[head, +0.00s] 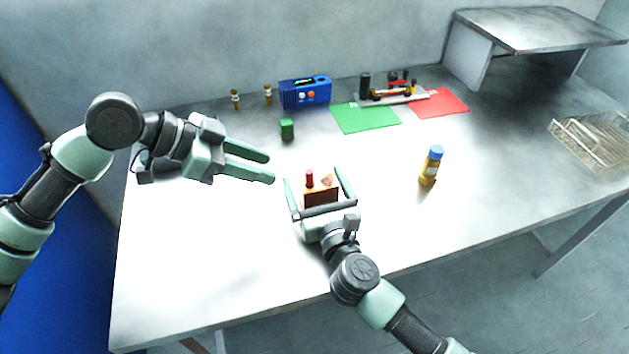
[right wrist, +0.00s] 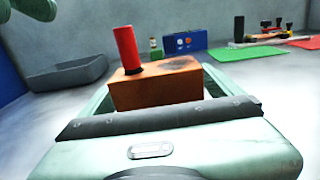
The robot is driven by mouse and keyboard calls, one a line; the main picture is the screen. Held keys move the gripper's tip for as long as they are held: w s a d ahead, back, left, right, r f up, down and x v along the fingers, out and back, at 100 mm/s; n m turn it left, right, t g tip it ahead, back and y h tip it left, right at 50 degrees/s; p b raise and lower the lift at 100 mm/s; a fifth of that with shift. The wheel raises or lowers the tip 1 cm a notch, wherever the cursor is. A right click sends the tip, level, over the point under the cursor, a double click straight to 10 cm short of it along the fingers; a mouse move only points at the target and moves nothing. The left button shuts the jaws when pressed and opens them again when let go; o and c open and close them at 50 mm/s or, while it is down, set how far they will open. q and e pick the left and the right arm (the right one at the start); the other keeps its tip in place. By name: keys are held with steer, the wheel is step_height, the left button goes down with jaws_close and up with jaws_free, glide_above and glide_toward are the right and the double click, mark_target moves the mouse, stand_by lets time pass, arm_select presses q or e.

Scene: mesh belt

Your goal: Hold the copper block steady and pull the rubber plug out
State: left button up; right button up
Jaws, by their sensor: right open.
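The copper block (head: 321,198) stands on the table, and the red rubber plug (head: 309,178) sticks up from its top, toward the left end. In the right wrist view the plug (right wrist: 126,48) stands upright in the block (right wrist: 160,86). My right gripper (head: 316,178) is open, with one finger on each side of the block; I cannot tell whether either finger touches it. My left gripper (head: 270,168) is open and empty, to the left of the block, its fingers pointing right.
A green cube (head: 287,129), a blue device (head: 306,92) and two small bottles stand behind. A blue-capped yellow bottle (head: 432,165) stands right. Green (head: 366,117) and red (head: 441,103) mats lie at the back. A wire basket (head: 590,143) is far right. A grey tray (right wrist: 60,80) is left.

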steer(key=shift+c, duration=0.4)
stand_by(0.4)
steer(key=c, duration=1.5)
steer(key=shift+c, duration=0.2)
